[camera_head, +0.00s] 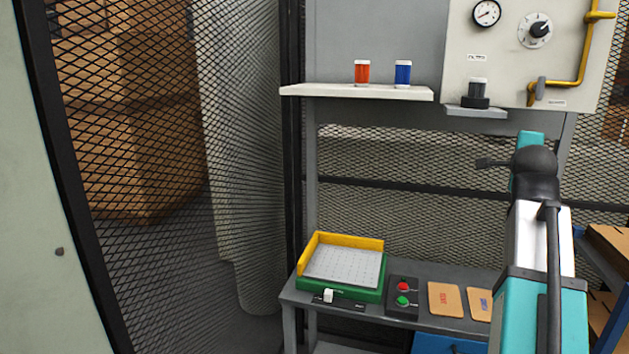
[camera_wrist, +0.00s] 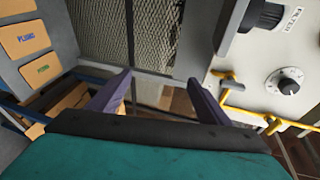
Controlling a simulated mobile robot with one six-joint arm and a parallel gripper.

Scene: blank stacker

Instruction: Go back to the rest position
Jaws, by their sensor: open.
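My gripper (camera_wrist: 158,78) shows in the wrist view with its two purple fingers apart and nothing between them. It is raised in free space, with mesh fence and floor beyond the fingers. In the head view my teal, white and black arm rises at the right, in front of the bench and fence. The gripper's fingers cannot be made out clearly there.
A grey bench (camera_head: 465,273) holds a green and yellow tray (camera_head: 340,294), a red and green button box (camera_head: 403,297) and cards (camera_head: 445,299). Above are a shelf (camera_head: 355,92) with orange (camera_head: 362,73) and blue (camera_head: 403,74) canisters, and a gauge panel (camera_head: 510,50).

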